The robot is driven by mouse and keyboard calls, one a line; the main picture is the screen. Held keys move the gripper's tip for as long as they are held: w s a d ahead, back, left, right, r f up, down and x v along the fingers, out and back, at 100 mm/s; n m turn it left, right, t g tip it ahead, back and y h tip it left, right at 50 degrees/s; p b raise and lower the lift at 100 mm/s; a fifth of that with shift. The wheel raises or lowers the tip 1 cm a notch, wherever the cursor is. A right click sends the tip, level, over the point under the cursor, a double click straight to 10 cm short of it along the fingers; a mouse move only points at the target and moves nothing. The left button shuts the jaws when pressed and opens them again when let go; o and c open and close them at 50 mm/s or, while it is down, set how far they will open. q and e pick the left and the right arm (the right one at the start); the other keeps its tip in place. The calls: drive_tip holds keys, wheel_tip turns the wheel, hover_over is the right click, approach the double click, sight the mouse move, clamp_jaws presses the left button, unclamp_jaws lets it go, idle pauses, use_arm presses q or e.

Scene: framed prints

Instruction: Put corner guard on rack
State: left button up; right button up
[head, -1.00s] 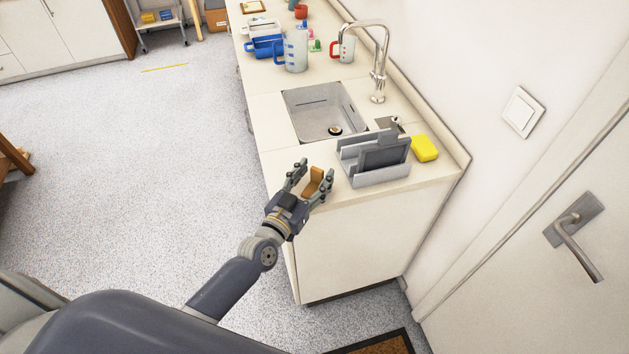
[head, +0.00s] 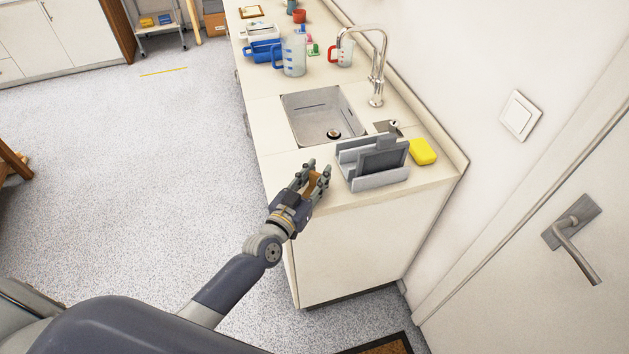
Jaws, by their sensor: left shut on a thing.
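The orange-brown corner guard (head: 314,184) is at the near left part of the counter, beside the sink unit's front edge. My left gripper (head: 314,178) is shut on it, and the fingers hide part of it. I cannot tell whether the guard still touches the counter. The grey rack (head: 375,181) stands on the counter just right of the gripper, with dark grey flat pieces (head: 384,159) upright in it. My right gripper is not in view.
A yellow sponge (head: 423,151) lies right of the rack. The sink (head: 323,113) and its tap (head: 378,70) are behind. Measuring jugs (head: 294,56) and a blue container (head: 262,50) stand farther back. A wall and a door (head: 540,270) bound the right side.

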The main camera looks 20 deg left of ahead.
sight(316, 174)
use_arm(q)
drive_tip(key=shift+r, duration=0.45)
drive_tip(key=r, duration=0.2)
drive_tip(key=shift+s+r+p, duration=0.2)
drive_tip(key=shift+r+p, duration=0.1)
drive_tip(key=shift+r, duration=0.1)
drive_tip(key=s+d+r+b, duration=0.1)
drive_tip(key=s+d+b, duration=0.15)
drive_tip(key=s, duration=1.25)
drive_tip(key=s+a+r+n+y, duration=0.2)
drive_tip(key=s+a+r+y, duration=0.1)
drive_tip(key=s+r, duration=0.3)
drive_tip(key=shift+s+a+r+p, duration=0.15)
drive_tip(key=shift+a+r+p, duration=0.15)
drive_tip(key=shift+a+r, duration=0.4)
drive_tip(key=shift+f, duration=0.1)
